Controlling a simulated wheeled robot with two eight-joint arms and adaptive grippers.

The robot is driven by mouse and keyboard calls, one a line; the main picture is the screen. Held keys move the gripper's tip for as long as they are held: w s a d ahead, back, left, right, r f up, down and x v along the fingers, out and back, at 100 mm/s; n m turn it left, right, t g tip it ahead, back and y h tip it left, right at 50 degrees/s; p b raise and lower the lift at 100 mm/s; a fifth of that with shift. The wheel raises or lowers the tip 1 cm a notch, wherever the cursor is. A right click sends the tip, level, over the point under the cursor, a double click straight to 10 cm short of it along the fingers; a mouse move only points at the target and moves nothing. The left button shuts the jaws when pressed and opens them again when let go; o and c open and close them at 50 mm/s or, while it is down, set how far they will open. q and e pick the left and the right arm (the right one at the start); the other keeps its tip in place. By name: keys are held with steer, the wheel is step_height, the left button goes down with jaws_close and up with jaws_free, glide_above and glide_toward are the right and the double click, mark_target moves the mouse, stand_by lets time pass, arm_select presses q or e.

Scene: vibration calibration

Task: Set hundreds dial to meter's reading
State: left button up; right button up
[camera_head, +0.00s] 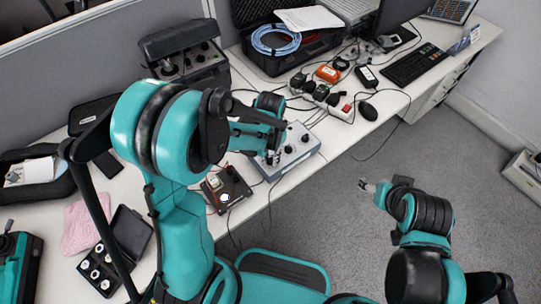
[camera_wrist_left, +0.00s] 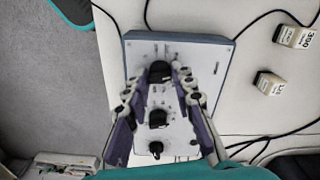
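A grey-blue box with a white face (camera_head: 298,160) lies near the table's front edge. In the left wrist view this dial box (camera_wrist_left: 190,48) shows several black knobs in a row. The far dial (camera_wrist_left: 159,72) is largest in view; a middle dial (camera_wrist_left: 157,118) and a near knob (camera_wrist_left: 155,148) follow. Their labels are unreadable, so I cannot tell which is the hundreds dial. My left gripper (camera_wrist_left: 158,82) is open above the face, its fingers on either side of the far dial, with gaps visible. My right gripper (camera_head: 370,187) is over the floor, away from the table. No meter reading is legible.
A small black device (camera_head: 226,188) stands left of the dial box. Cables and adapters (camera_head: 325,95) crowd the table behind it. A black instrument case (camera_head: 190,60) and an open case with blue cable (camera_head: 275,40) stand at the back.

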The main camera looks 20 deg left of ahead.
mark_target(270, 159)
arm_select(q)
steer(key=shift+o, duration=1.4)
step_height(270, 159, up, 12)
steer(key=shift+r, duration=0.1)
steer(key=s+a+r+n+t, duration=0.2)
steer(key=s+t, duration=0.1)
steer(key=s, duration=0.2)
steer(key=s+a+r+n+t, duration=0.1)
steer(key=s+a+n+t, duration=0.1)
steer(key=s+t, duration=0.2)
steer(key=shift+s+a+r+n, duration=0.2)
steer(key=shift+s+r+n, duration=0.15)
steer(key=shift+s, duration=0.5)
